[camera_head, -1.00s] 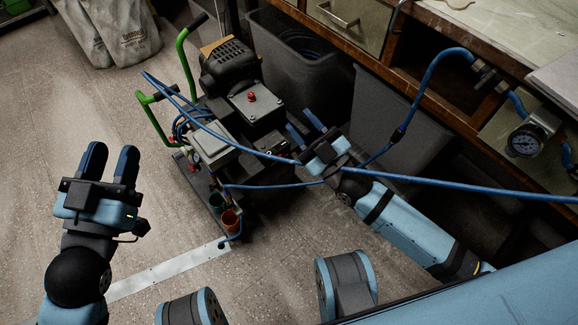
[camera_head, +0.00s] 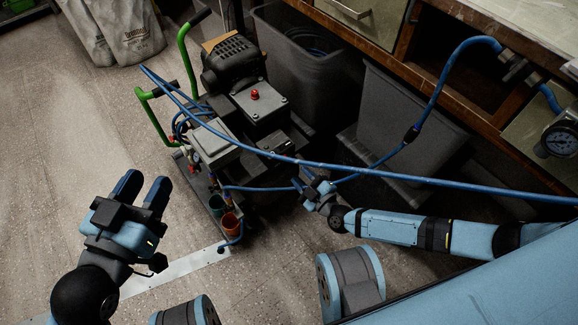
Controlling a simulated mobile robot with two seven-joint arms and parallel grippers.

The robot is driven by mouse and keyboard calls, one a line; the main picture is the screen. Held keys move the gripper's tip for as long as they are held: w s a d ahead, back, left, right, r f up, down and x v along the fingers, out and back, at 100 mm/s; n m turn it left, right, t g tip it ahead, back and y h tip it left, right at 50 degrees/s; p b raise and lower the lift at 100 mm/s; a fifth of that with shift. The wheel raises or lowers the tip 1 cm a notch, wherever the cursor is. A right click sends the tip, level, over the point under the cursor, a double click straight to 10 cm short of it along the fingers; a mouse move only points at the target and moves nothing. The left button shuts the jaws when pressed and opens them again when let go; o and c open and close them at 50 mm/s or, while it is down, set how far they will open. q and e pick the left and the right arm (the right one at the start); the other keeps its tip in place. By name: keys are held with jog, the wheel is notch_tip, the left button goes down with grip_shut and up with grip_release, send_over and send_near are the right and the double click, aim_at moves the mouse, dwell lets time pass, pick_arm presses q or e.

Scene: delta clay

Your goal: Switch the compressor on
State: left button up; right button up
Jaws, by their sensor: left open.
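The compressor (camera_head: 232,63) stands on the floor in the middle of the head view, with a black motor, green handles and dark tanks. A grey box on it carries a red button (camera_head: 255,94). A black box (camera_head: 276,143) sits on its near right side; I cannot tell which part is the switch. My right gripper (camera_head: 301,177) is low at the compressor's right side, below the blue hose. Its fingers look apart and point up-left toward the compressor; contact cannot be told. My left gripper (camera_head: 144,191) is open and empty over the floor at the left.
A blue hose (camera_head: 400,178) crosses above my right gripper. A grey bin (camera_head: 297,65) stands behind the compressor. Another grey bin (camera_head: 405,125) is under the wooden bench, with a pressure gauge (camera_head: 560,139) at right. The left floor is mostly clear; sacks (camera_head: 122,28) lie at the back.

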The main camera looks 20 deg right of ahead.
aim_at(287, 161)
jog(key=b+x, duration=0.2)
jog(key=x, duration=0.4)
jog(key=shift+w, duration=0.15)
pick_arm(q)
jog(key=shift+w+a+r+m+t, duration=0.2)
jog(key=shift+w+m+t, duration=0.15)
jog(key=shift+m, duration=0.15)
jog(key=shift+w+a+r+m+t, duration=0.1)
jog(key=shift+w+a+m+t, duration=0.15)
jog(key=shift+m, duration=0.25)
jog(key=shift+w, duration=0.1)
pick_arm(e)
jog(key=shift+c, duration=0.2)
pick_arm(q)
jog(key=shift+h, duration=0.3)
pick_arm(e)
grip_shut()
